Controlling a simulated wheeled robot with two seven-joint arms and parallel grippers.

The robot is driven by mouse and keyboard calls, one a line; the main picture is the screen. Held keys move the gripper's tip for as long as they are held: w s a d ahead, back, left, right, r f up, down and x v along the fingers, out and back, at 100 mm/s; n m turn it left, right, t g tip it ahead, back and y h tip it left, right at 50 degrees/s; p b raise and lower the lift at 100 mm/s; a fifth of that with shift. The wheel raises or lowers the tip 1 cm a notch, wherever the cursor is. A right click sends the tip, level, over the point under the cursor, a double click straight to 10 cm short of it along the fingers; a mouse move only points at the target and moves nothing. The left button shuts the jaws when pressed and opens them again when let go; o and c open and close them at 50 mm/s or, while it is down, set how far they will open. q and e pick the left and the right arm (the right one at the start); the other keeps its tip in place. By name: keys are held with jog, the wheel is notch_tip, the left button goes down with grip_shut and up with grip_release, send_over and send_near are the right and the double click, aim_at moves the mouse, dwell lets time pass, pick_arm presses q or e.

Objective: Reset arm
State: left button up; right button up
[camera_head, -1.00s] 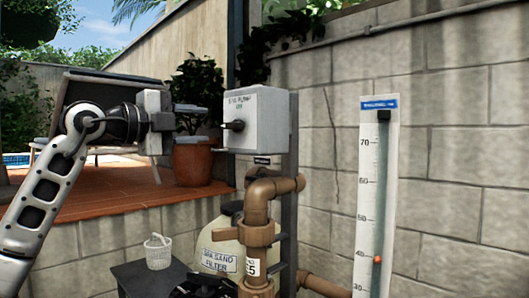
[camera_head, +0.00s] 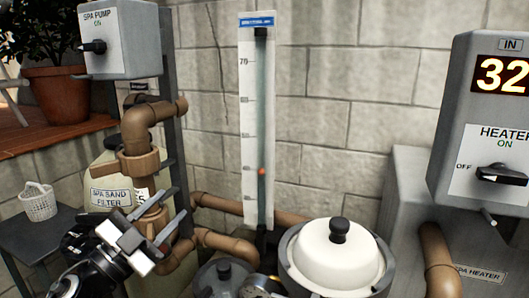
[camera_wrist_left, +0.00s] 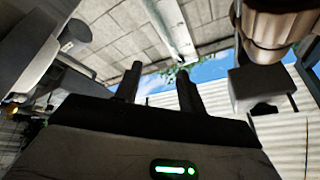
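My left gripper (camera_head: 170,204) is low at the lower left of the head view, in front of the brown pipes. Its two dark fingers are apart with nothing between them. The left wrist view also shows the open, empty fingers (camera_wrist_left: 159,82). I cannot tell if the gripper touches the pipe behind it. My left arm (camera_head: 90,262) comes in from the bottom left. My right gripper is not in view.
The spa pump box (camera_head: 118,40) reads ON. The heater box (camera_head: 500,125) reads 32 and ON. A tall gauge (camera_head: 254,130) stands at the wall. Brown pipes (camera_head: 138,165), a sand filter (camera_head: 110,197), a white-domed lid (camera_head: 338,258) and a white basket (camera_head: 38,201) crowd the low area.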

pick_arm(q)
jog(key=s+f+n+g+y, duration=0.1)
jog(key=s+f+n+y, duration=0.35)
jog(key=f, duration=0.55)
jog(key=s+f+n+y, duration=0.4)
jog(key=f+n, duration=0.1)
jog(key=f, duration=0.5)
jog(key=s+d+f+n+g, duration=0.1)
jog(key=s+d+f+g, duration=0.1)
jog(key=s+f, duration=0.5)
jog(key=s+d+f+n+g+y, duration=0.1)
jog(key=s+f+n+g, duration=0.1)
jog(key=s+f+g, duration=0.2)
jog(key=s+f, duration=0.3)
jog(key=s, duration=0.1)
jog(key=shift+s+d+g, duration=0.15)
jog(key=shift+d+g, duration=0.2)
jog(key=shift+g, duration=0.05)
jog(key=shift+d+r+n, duration=0.1)
jog(key=shift+n, duration=0.15)
jog(key=shift+c, duration=0.4)
